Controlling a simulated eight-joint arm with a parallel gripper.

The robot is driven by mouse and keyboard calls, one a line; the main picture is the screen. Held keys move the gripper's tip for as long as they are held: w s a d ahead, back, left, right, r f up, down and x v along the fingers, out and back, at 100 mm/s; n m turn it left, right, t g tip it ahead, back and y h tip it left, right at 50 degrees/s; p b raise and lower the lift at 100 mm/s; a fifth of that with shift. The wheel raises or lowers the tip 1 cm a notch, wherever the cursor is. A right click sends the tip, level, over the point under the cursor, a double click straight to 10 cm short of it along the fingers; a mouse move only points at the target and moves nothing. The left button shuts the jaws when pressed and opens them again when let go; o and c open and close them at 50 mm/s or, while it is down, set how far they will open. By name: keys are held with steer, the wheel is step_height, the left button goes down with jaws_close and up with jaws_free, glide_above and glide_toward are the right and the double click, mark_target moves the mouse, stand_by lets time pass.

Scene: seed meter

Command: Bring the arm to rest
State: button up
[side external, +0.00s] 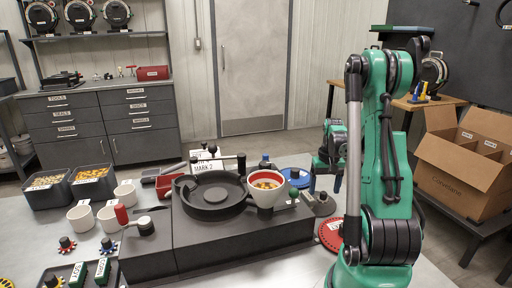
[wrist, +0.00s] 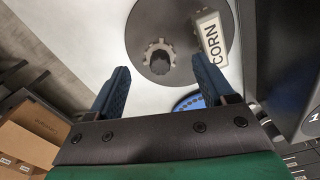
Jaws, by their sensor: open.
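My gripper (side external: 325,186) is at the right of the work table (side external: 420,268), pointing down. Its two blue fingers are apart with nothing held between them, as the wrist view (wrist: 158,72) also shows. A block labelled CORN (wrist: 211,38) lies on the edge of that plate. The seed meter's dark base (side external: 215,240) stands left of my gripper, with a round black housing (side external: 212,196) and a white hopper (side external: 267,190) holding seeds. The gap between fingertips and plate is unclear.
A red disc (side external: 331,234) and a blue disc (side external: 295,176) lie near my gripper. White cups (side external: 81,218) and seed bins (side external: 92,183) stand at the left. A cardboard box (side external: 465,165) sits on the right-hand bench. Bare table shows in front of the red disc.

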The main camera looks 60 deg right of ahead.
steer(key=shift+r, duration=2.55)
steer(key=w+a+r+n+t, duration=0.1)
steer(key=w+a, duration=0.3)
steer(key=w+a+r+n+t+h, duration=0.1)
steer(key=w+a+r+n, duration=0.1)
steer(key=w+a, duration=0.2)
steer(key=w+a+r+n+t+h, duration=0.1)
steer(key=w+a+r+n, duration=0.1)
steer(key=w+a, duration=0.2)
steer(key=shift+w+a+r, duration=0.1)
steer(key=shift+w+a, duration=0.2)
steer(key=shift+a, duration=0.1)
steer(key=a+n+t, duration=0.1)
steer(key=a, duration=0.2)
steer(key=w+a+r+n+t, duration=0.1)
steer(key=a, duration=0.2)
steer(key=w+a+n+t, duration=0.1)
steer(key=a, duration=0.2)
steer(key=shift+w+r+n, duration=0.25)
steer(key=shift+n, duration=0.05)
steer(key=a+n, duration=0.1)
steer(key=a, duration=0.1)
steer(key=s+a+n+y, duration=0.1)
steer(key=a, duration=0.2)
steer(key=a+n+t+y, duration=0.1)
steer(key=a, duration=0.2)
steer(key=shift+s+a+f, duration=0.15)
steer(key=shift+s+f, duration=0.15)
